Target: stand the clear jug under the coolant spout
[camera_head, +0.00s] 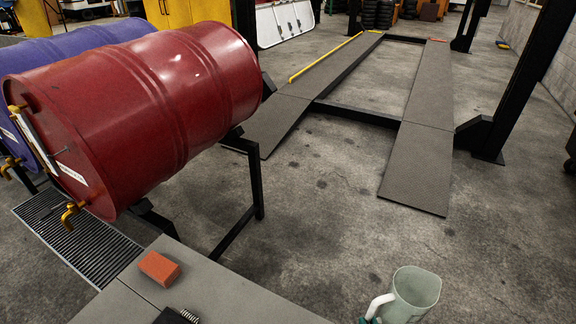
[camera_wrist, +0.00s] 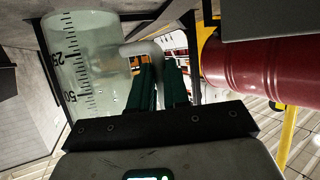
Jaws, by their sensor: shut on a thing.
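The clear jug (camera_head: 415,292) is at the bottom right of the head view, held over the grey floor; it looks pale green and see-through. In the wrist view the jug (camera_wrist: 80,65) fills the left side, with dark scale marks. My gripper (camera_wrist: 160,72) is shut on the jug's white handle (camera_wrist: 140,48) with its green fingers. In the head view only a bit of my gripper (camera_head: 372,319) shows. A red drum (camera_head: 150,100) lies on a rack with a yellow spout (camera_head: 72,213) at its near end. A blue drum (camera_head: 70,45) lies behind it, with another yellow spout (camera_head: 9,166). The drum labels are unreadable.
A floor grating (camera_head: 75,245) lies under the spouts. A grey bench top (camera_head: 225,290) in front bears an orange block (camera_head: 159,268) and a dark object (camera_head: 176,315). Black rack legs (camera_head: 257,180) stand between drum and open floor. Lift ramps (camera_head: 425,160) lie beyond.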

